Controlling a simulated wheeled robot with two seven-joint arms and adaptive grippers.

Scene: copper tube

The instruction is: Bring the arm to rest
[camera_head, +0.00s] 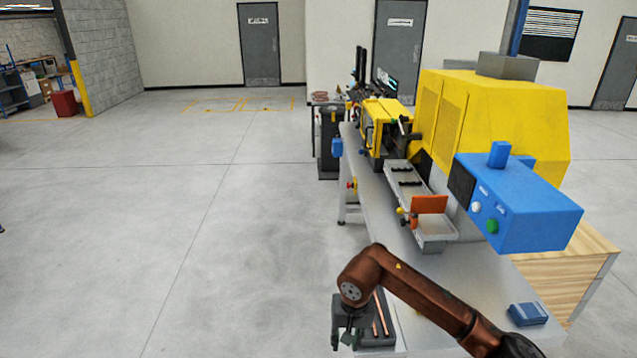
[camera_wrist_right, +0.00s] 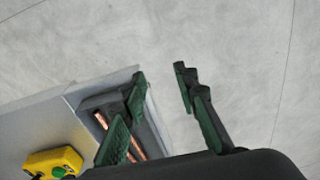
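My right arm (camera_head: 425,290) reaches in from the lower right, bent at a raised elbow. My right gripper (camera_head: 347,338) hangs over the near left corner of the metal table, beside a dark tray. In the right wrist view the right gripper (camera_wrist_right: 160,73) is open, its green-padded fingers well apart with only floor between them. Copper tubes (camera_head: 380,314) lie in the dark tray (camera_head: 378,341). The tubes (camera_wrist_right: 101,120) and tray (camera_wrist_right: 92,103) show partly behind one finger in the wrist view. My left gripper is not in view.
A yellow machine (camera_head: 490,115) with a blue control box (camera_head: 520,215) stands at the right on the metal table (camera_head: 480,270). A small blue box (camera_head: 527,314) lies near the table's right edge. The grey floor (camera_head: 200,250) at left is clear.

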